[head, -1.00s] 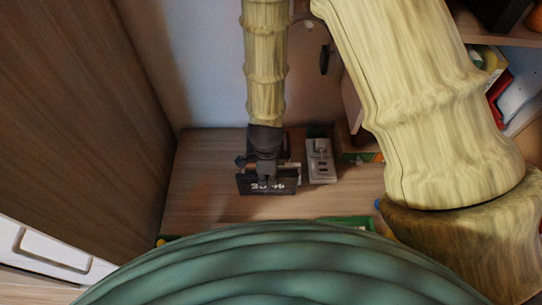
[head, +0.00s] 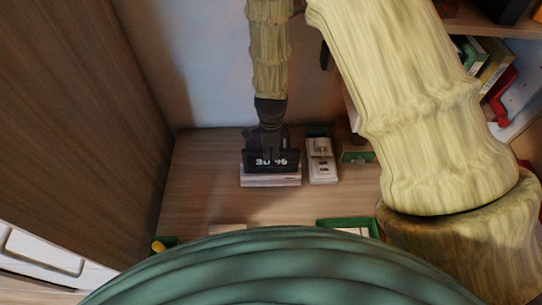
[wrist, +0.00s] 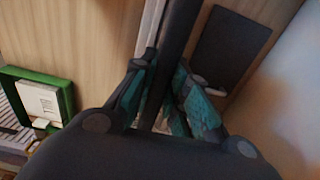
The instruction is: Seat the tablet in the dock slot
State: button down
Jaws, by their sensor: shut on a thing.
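The tablet (head: 285,160) is a thin black slab with white digits on its face. In the head view it stands over a pale grey, flat block, likely the dock (head: 270,182), whose front shows below it. My gripper (head: 270,146) is shut on the tablet's top edge. In the wrist view the tablet (wrist: 177,50) is a dark strip seen edge-on between my gripper's teal-padded fingers (wrist: 165,98). A pale strip of the dock (wrist: 149,28) runs along its left side. The slot and the tablet's lower edge are hidden, so I cannot tell whether it is in the slot.
A grey box with dark sockets (head: 321,160) stands close to the right of the dock. A green tray (head: 347,222) lies at the front, with another small green container (head: 168,242) at front left. A dark flat panel (wrist: 228,50) lies near the wall. Wooden surface left of the dock is clear.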

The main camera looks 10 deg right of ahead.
jog(key=shift+f+b, duration=0.4)
jog(key=shift+f, duration=0.55)
jog(key=c, duration=1.4)
grip_release()
